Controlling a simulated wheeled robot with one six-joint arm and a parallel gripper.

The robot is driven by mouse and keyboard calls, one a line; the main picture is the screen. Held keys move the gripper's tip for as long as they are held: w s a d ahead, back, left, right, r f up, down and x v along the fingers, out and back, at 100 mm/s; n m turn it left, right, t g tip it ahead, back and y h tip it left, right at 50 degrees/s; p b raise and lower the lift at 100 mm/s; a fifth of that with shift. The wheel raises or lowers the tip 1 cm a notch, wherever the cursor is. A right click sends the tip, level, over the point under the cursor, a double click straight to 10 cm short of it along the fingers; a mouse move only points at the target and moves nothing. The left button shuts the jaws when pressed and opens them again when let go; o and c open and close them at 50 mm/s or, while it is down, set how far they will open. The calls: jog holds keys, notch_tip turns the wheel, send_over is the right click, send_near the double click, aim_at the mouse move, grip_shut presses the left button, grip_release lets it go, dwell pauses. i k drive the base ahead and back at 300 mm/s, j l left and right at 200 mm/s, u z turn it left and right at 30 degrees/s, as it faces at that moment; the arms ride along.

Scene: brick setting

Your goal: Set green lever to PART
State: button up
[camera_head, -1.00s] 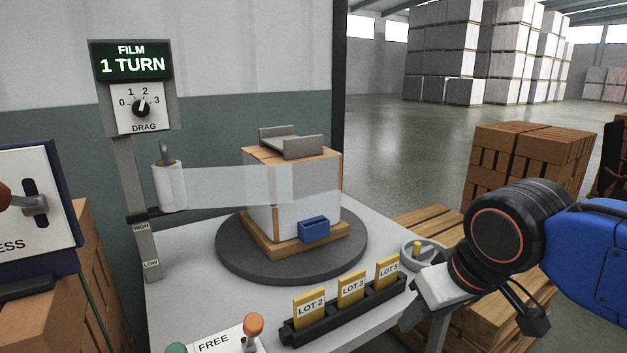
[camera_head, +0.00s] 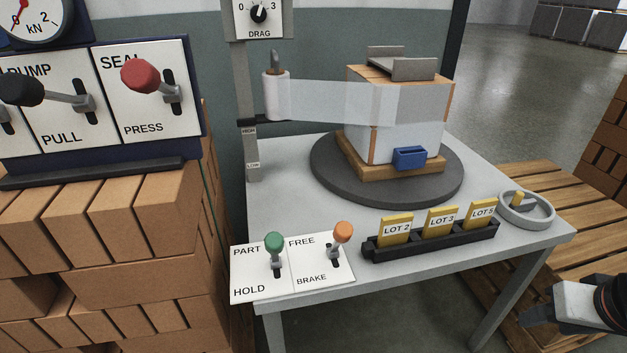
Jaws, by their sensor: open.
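The green lever (camera_head: 275,243) stands on a white plate (camera_head: 247,272) at the front left corner of the grey table. The plate reads PART at the top and HOLD at the bottom. The lever's knob is near the PART end and its stem comes out of a dark slot; the exact setting is hard to tell. An orange lever (camera_head: 343,232) stands just right of it, on a panel marked FREE and BRAKE. My gripper (camera_head: 532,316) is at the lower right, beyond the table's right edge, far from the green lever. It holds nothing visible; its fingertips are hard to make out.
A black rack (camera_head: 440,238) with yellow lot tags stands right of the levers. Behind it, a wrapped stack sits on a round turntable (camera_head: 335,185). A red lever (camera_head: 140,76) and black lever (camera_head: 22,90) are on the left panel. Bricks (camera_head: 130,235) lie below that panel.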

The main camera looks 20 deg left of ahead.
aim_at(273, 241)
jog(key=u, duration=1.35)
